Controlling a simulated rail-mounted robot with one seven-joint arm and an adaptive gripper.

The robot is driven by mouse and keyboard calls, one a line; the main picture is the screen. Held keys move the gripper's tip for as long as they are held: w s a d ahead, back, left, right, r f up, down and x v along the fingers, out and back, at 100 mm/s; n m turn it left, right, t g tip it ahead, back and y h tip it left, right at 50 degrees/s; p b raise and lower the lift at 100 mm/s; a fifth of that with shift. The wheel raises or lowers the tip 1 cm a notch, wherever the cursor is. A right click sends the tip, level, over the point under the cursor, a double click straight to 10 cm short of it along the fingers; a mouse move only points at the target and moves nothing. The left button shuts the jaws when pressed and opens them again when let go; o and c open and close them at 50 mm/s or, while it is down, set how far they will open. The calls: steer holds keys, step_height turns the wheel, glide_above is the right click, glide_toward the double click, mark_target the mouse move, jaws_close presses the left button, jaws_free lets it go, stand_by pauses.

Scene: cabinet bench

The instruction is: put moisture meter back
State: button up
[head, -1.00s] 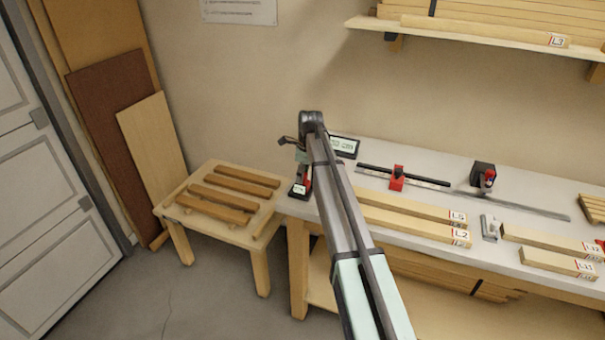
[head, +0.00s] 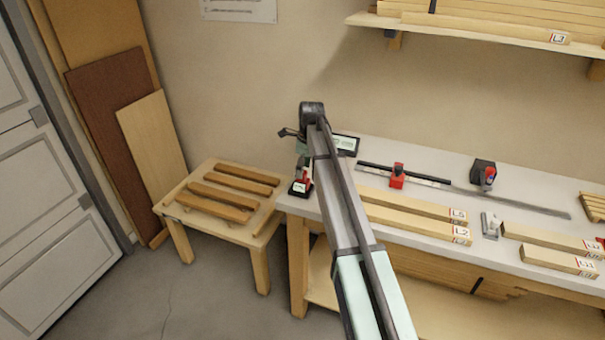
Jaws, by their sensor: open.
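A small red and black device with a pale display, which looks like the moisture meter (head: 301,186), is at the left end of the grey bench (head: 330,175). Its upper part is partly covered by my arm, and I cannot tell whether it stands in a holder. My gripper (head: 288,134) is open, above this device and apart from its visible lower part. My wrist and forearm hide much of the gripper.
A display box (head: 346,145) stands behind my arm. A rail with a red block (head: 397,176), a black block (head: 483,174) and labelled wooden strips (head: 410,222) lie to the right. A low wooden table (head: 238,235) with several slats stands left.

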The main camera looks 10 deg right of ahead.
mark_target(306, 180)
step_height(306, 180, up, 10)
steer(key=d+b, duration=0.1)
steer(key=b, duration=0.1)
steer(key=shift+s, duration=0.35)
steer(key=shift+f, duration=0.1)
